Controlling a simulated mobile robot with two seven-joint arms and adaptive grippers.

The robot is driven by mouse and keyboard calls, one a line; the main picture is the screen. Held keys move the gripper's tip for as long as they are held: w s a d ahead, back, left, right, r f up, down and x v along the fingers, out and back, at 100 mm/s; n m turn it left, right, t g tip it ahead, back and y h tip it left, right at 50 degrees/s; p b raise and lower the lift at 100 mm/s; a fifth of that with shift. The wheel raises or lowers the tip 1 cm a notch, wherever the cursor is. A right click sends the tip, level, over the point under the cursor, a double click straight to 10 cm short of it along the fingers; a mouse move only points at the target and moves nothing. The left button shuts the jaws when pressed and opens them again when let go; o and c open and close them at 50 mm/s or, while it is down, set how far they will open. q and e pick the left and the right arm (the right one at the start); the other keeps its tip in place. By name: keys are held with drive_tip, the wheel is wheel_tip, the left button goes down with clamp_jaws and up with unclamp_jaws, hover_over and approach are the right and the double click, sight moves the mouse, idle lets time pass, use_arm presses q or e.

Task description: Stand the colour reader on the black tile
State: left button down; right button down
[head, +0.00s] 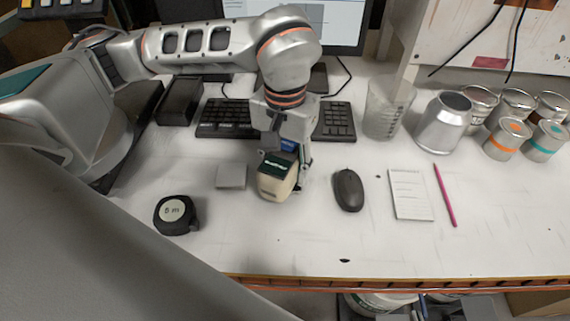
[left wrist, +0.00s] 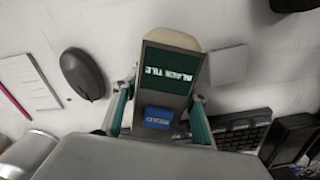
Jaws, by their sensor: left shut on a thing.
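The colour reader (head: 278,178) is a cream block with a dark green screen and a blue patch. In the left wrist view the colour reader (left wrist: 172,70) shows its screen, whose upside-down lettering seems to read "BLACK TILE". My left gripper (head: 287,163) is shut on the reader from behind; its fingers (left wrist: 160,105) lie on both sides of it. I cannot tell whether the reader's base touches the table. A light grey square tile (head: 231,176) lies just left of the reader. I cannot make out a black tile; the surface under the reader is hidden. My right gripper is not seen.
A black mouse (head: 348,190) lies right of the reader, then a notepad (head: 411,194) and a pink pencil (head: 445,195). A tape measure (head: 175,215) sits front left. A keyboard (head: 225,119) lies behind. A clear beaker (head: 388,108) and several cans stand back right. The table's front is mostly clear.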

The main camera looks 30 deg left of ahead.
use_arm(q)
drive_tip(key=c, duration=1.2)
unclamp_jaws()
wheel_tip(320, 180, up, 12)
drive_tip(key=shift+r, duration=0.1)
drive_tip(key=shift+s, duration=0.1)
